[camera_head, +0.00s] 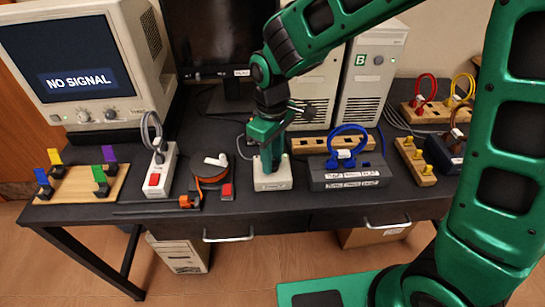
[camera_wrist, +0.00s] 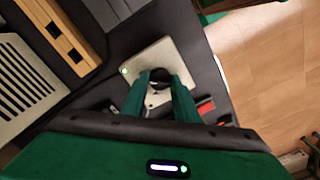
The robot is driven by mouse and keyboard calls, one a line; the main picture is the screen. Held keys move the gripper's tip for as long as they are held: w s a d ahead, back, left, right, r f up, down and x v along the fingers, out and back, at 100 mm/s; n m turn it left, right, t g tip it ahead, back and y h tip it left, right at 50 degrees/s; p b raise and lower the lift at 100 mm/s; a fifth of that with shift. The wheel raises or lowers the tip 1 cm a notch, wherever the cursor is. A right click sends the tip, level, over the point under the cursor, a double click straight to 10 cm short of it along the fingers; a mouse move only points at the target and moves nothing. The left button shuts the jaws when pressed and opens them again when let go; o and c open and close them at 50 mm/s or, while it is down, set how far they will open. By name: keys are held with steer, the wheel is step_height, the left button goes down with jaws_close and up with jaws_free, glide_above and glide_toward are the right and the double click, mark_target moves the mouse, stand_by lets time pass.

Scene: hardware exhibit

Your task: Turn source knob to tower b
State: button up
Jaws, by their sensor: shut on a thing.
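A small white switch box (camera_head: 274,182) stands near the front edge of the dark table. It also shows in the wrist view (camera_wrist: 147,58), with a small green light at one corner. My gripper (camera_head: 270,160) points down at the box top. In the wrist view its green fingers (camera_wrist: 160,84) close around the black source knob (camera_wrist: 159,74). The fingers hide much of the knob, and its pointer direction cannot be read. Tower B (camera_head: 366,80), beige with a green B, stands behind. The monitor (camera_head: 75,60) at left reads NO SIGNAL.
A dark grey box with a blue cable loop (camera_head: 349,173) stands right of the switch box. A wooden rack (camera_head: 330,144) is behind.

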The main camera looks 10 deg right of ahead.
steer(key=shift+w+a+r+m, duration=0.15)
steer(key=shift+w+m, duration=0.1)
steer(key=shift+m, duration=0.35)
steer(key=o, duration=1.1)
steer(key=shift+c, duration=0.2)
steer(key=shift+s, duration=0.1)
step_height(320, 180, up, 11)
steer(key=shift+f, duration=0.2)
